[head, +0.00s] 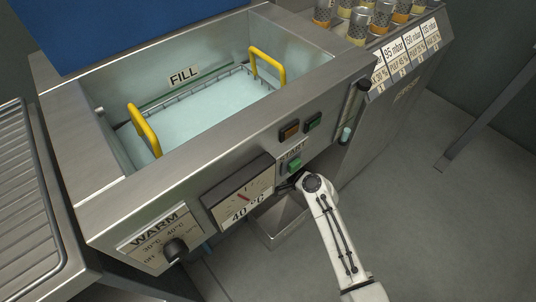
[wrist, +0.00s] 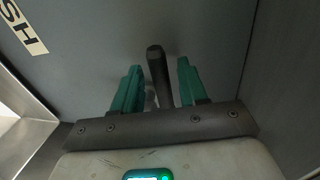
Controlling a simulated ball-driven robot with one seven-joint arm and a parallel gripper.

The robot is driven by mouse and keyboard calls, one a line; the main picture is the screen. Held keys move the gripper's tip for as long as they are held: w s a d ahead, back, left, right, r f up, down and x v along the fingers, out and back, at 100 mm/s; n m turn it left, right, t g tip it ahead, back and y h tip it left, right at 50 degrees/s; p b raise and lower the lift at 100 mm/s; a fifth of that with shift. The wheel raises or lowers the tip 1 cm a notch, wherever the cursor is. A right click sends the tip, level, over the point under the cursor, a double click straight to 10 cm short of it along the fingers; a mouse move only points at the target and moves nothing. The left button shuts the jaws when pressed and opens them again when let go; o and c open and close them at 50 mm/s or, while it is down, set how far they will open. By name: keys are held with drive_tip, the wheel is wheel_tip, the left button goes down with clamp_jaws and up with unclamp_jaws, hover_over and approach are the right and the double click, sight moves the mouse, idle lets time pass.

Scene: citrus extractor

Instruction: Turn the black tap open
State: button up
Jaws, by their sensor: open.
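A black tap lever (wrist: 155,56) stands between the two green fingers of my open gripper (wrist: 160,68) in the wrist view. The fingers are on either side of it with a gap showing at each side, so they do not appear to grip it. In the head view my gripper (head: 288,184) is at the front of the steel machine, below the green START button (head: 295,166). My wrist mostly hides it there, and the tap between the fingers cannot be made out.
A steel trough (head: 272,237) sits low under my gripper. The tank (head: 95,205) has a yellow-handled basket (head: 146,131). A temperature dial (head: 242,197) and black WARM knob (head: 175,250) are left of my gripper. A grey wall (wrist: 290,90) stands close on the right in the wrist view.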

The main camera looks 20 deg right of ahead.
drive_tip(key=shift+w+a+f, duration=0.15)
drive_tip(key=shift+w+a, duration=0.05)
drive_tip(key=shift+w, duration=0.4)
drive_tip(key=shift+c, duration=0.3)
clamp_jaws()
